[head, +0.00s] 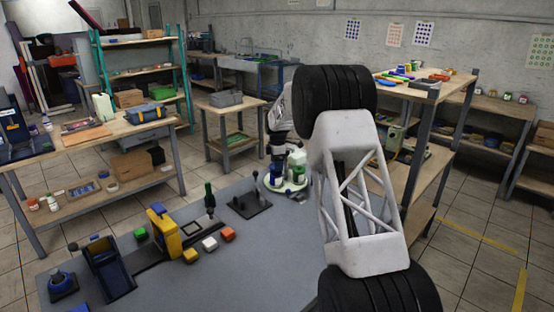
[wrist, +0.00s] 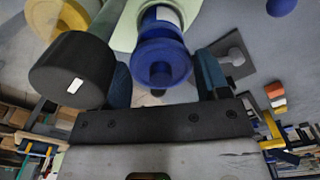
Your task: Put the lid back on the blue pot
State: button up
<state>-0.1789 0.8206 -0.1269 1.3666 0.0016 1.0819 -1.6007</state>
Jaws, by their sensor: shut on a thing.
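In the wrist view a blue lid (wrist: 162,60) with a narrower round knob is between the two dark fingers of my gripper (wrist: 163,78), which is shut on it. The blue pot (wrist: 160,20), with a white label, shows just beyond the lid and in line with it. I cannot tell whether the lid touches the pot's rim. In the head view my gripper (head: 278,157) points down over a pale green round tray (head: 265,187), and the blue pot (head: 275,176) stands on it. The lid is too small to make out there.
Other pots (head: 298,172) stand close to the right on the tray. A yellow rounded thing (wrist: 62,14) shows at the wrist view's upper left.

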jog(key=shift+f, duration=0.95)
jog(key=shift+f, duration=0.2)
dwell(1.4)
dwell(1.0)
jog(key=o, duration=1)
jog(key=shift+r, duration=0.2)
jog(key=shift+r, duration=3.3)
